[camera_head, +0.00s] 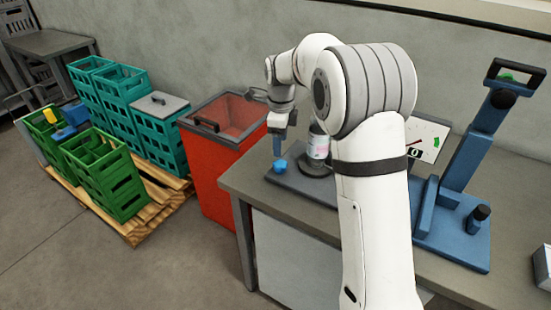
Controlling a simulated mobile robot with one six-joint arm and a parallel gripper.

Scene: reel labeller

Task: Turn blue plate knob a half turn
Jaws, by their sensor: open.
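The blue plate knob (280,165) is a small round knob on the left end of a dark grey plate (292,185) on the workbench. My gripper (278,147) points down just above the knob, with its open jaws close to it. I cannot tell whether the fingertips touch the knob. A pale bottle or reel with a pink label (318,144) stands on the dark plate right of the knob. My white arm hides part of the plate and bench.
A blue stand (455,210) with a tilted column is on the bench (510,262) at right, near a white gauge panel (427,134). A red bin (208,160) stands left of the bench. Green crates (112,180) and teal crates (160,138) sit on a wooden pallet (160,215).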

